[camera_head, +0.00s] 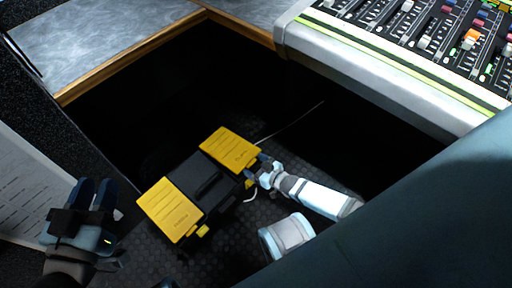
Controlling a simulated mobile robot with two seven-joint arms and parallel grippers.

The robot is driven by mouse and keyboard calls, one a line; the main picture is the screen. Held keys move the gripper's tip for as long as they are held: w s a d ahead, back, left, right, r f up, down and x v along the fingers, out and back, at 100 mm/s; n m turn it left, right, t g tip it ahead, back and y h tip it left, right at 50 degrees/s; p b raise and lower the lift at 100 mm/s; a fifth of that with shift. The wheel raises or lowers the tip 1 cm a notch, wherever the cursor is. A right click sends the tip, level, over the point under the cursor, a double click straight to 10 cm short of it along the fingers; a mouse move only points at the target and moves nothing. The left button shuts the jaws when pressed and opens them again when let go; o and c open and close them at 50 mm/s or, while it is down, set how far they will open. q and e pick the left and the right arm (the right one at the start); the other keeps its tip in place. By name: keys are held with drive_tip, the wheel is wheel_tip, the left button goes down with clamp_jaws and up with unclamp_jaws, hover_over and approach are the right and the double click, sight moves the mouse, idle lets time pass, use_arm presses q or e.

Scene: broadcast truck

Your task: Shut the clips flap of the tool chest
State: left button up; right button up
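The tool chest (187,180) is a black case on the dark floor, with a carry handle along its middle. It has two yellow flaps, a near-left one (170,208) and a far-right one (231,149). Both look down over the chest; the lettering is too small to tell which is the clips flap. My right gripper (263,166) is at the right edge of the far-right flap; contact and finger opening are unclear. My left gripper (98,188) is left of the chest, apart from it, with nothing visible in it; its finger gap is unclear.
A mixing console (405,90) with faders overhangs at the upper right. A wood-edged grey desk surface (95,40) lies at the upper left. A pale panel (35,185) stands at the left. A thin pale cable (292,122) runs behind the chest. Textured floor shows in front.

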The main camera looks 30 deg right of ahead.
use_arm(q)
drive_tip(key=r+p, duration=0.1)
drive_tip(key=p, duration=0.1)
drive_tip(key=s+r+n+p, duration=0.1)
drive_tip(key=r+n+p, duration=0.1)
drive_tip(key=r+p, duration=0.1)
drive_tip(key=shift+s+d+t+p, duration=0.15)
drive_tip(key=shift+d+t+p, duration=0.15)
drive_tip(key=shift+t, duration=0.1)
use_arm(e)
drive_tip(key=v, duration=1.3)
drive_tip(key=shift+s, duration=0.35)
drive_tip(key=shift+d+r, duration=0.15)
